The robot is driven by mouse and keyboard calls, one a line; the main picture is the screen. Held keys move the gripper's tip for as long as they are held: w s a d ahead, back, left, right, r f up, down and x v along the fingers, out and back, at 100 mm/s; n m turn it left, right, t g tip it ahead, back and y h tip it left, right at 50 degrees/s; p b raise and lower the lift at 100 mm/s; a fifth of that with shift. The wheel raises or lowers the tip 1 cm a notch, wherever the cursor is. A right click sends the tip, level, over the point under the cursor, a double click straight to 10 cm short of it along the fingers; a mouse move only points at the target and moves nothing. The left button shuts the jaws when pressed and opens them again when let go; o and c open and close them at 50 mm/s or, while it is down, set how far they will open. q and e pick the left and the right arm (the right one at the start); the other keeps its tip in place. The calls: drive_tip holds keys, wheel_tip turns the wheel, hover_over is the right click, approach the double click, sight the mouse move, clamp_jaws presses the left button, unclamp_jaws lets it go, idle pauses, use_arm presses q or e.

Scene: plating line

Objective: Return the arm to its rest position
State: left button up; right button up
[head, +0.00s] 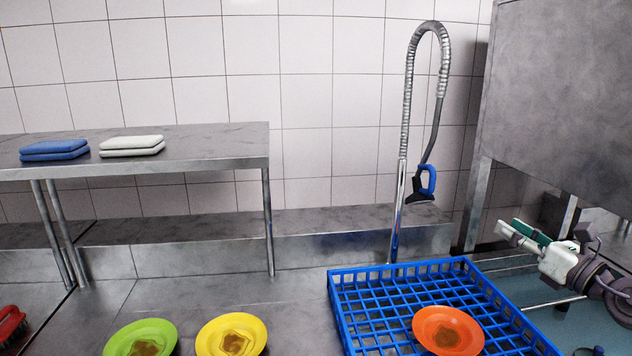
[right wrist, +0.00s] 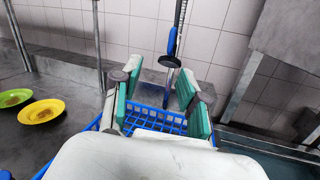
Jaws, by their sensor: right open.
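My right gripper (head: 522,236) is at the right side of the head view, above and to the right of the blue rack. In the right wrist view its two green-padded fingers (right wrist: 158,104) are spread apart with nothing between them. An orange plate (head: 448,330) with a brown stain sits in the blue rack (head: 345,287). A green plate (head: 118,343) and a yellow plate (head: 208,336), both stained brown, lie on the steel counter left of the rack. My left gripper does not show.
A spray hose (head: 407,120) with a blue handle rises behind the rack. A steel shelf (head: 215,145) bears blue and white folded cloths. A large steel hood (head: 560,90) stands at the right, close behind my right gripper. A red object (head: 10,322) lies at the far left.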

drive_tip(key=s+a+f+m+g+h, duration=0.25)
drive_tip(key=s+f+m+h, duration=0.4)
drive_tip(key=f+m, duration=0.8)
drive_tip(key=s+a+f+m+g+h, duration=0.2)
drive_tip(key=s+a+f+m+h, duration=0.35)
drive_tip(key=f+m, duration=0.85)
drive_tip(key=s+a+f+m+g+y, duration=0.1)
drive_tip(key=s+a+f+m+g, duration=0.2)
drive_tip(key=s, duration=0.5)
drive_tip(key=s+a+f+m+g+y, duration=0.2)
drive_tip(key=s+a+f+m+g, duration=0.15)
drive_tip(key=s, duration=0.45)
drive_tip(key=s+a+f+m+g+y, duration=0.1)
drive_tip(key=s+a+f+m+g, duration=0.15)
drive_tip(key=s, duration=0.55)
wheel_tip(320, 180, down, 26)
drive_tip(key=g+b, duration=0.2)
use_arm(q)
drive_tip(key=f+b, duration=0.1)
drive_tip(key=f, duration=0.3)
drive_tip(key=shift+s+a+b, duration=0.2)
drive_tip(key=shift+b, duration=0.2)
use_arm(e)
drive_tip(key=s+d+f+g, duration=0.1)
drive_tip(key=s+d+f, duration=0.1)
drive_tip(key=s+f, duration=1.6)
wheel_tip(320, 180, down, 2)
drive_tip(key=shift+d+n, duration=0.15)
drive_tip(key=shift+n, duration=0.3)
